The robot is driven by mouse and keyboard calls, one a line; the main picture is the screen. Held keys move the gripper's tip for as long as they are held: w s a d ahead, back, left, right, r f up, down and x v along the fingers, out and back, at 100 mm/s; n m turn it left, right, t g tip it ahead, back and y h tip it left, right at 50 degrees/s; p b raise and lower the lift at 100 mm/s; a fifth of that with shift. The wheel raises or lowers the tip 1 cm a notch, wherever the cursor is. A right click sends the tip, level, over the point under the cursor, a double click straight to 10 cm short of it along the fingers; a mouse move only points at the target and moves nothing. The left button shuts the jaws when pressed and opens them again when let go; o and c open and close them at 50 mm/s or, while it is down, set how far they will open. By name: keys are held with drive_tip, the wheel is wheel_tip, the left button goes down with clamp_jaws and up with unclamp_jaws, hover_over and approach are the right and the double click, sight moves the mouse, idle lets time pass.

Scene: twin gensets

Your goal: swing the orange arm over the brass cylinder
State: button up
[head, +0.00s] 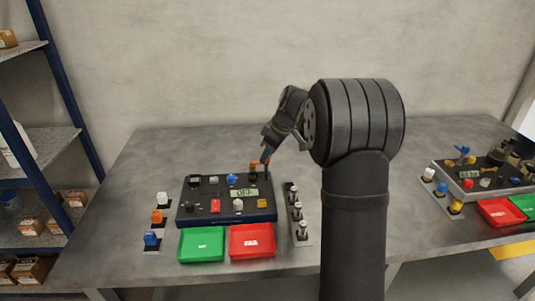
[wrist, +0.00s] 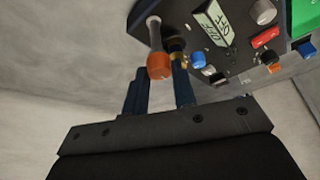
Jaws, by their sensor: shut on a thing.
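The dark control panel (head: 226,209) lies on the table with a small display (head: 245,193) that reads OFF. My gripper (head: 266,158) is at the panel's back right corner. In the wrist view my gripper (wrist: 160,82) has its two dark fingers on either side of the orange end of the orange arm (wrist: 159,66), shut on it. Whether the arm lies over the cylinder I cannot tell.
A blue knob (wrist: 198,60) is close to the brass cylinder. A green tray (head: 202,244) and a red tray (head: 251,241) lie in front of the panel. Strips with small parts flank it. A second panel (head: 478,178) stands far right.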

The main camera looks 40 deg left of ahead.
drive_tip(key=shift+n, duration=0.6)
drive_tip(key=shift+g, duration=0.3)
drive_tip(key=o, duration=1)
drive_tip(key=v, duration=1.7)
drive_tip(key=shift+a+r, duration=0.1)
drive_tip(key=shift+r, duration=0.15)
drive_tip(key=shift+f, duration=0.1)
